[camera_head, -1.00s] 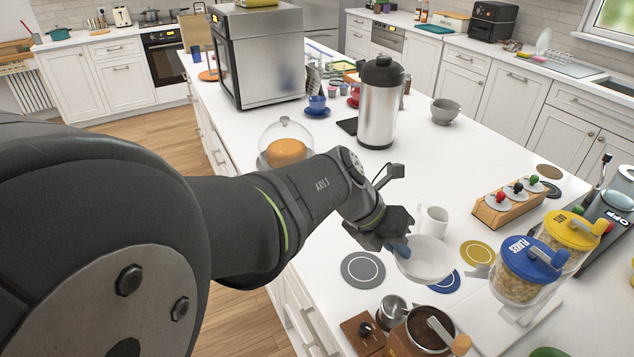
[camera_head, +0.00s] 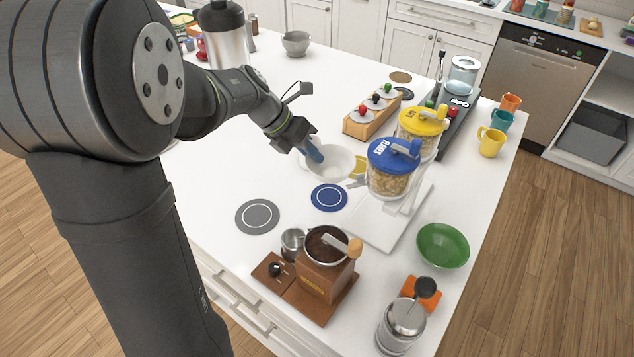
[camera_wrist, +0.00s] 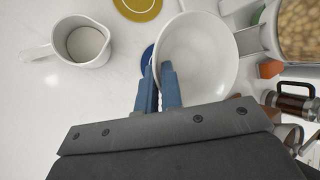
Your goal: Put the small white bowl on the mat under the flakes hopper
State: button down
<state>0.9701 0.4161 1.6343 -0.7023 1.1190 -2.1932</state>
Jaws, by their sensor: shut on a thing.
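The small white bowl (camera_head: 330,166) is held by its rim in my gripper (camera_head: 315,152), whose blue fingers close on the bowl's near wall in the wrist view (camera_wrist: 158,88). The bowl (camera_wrist: 205,50) looks empty and appears to be above the counter. The flakes hopper (camera_head: 391,172), with a blue lid and crank, stands to its right on a white base (camera_head: 385,222). A round blue mat (camera_head: 329,197) with a white ring lies left of the hopper, just in front of the bowl. A yellow mat (camera_head: 358,166) is partly hidden behind the bowl and hopper.
A yellow-lidded hopper (camera_head: 424,125) stands behind the flakes hopper. A wooden grinder (camera_head: 325,275) and metal cup (camera_head: 292,244) are in front, a green bowl (camera_head: 443,246) at right. A white mug (camera_wrist: 82,42) is near the gripper. The grey mat (camera_head: 257,216) is bare.

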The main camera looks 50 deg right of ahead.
jog(key=shift+f, duration=3.6)
jog(key=shift+f, duration=0.15)
jog(key=c, duration=1.6)
grip_release()
jog(key=shift+r, duration=0.2)
jog(key=v, duration=1.2)
jog(key=shift+f, duration=0.15)
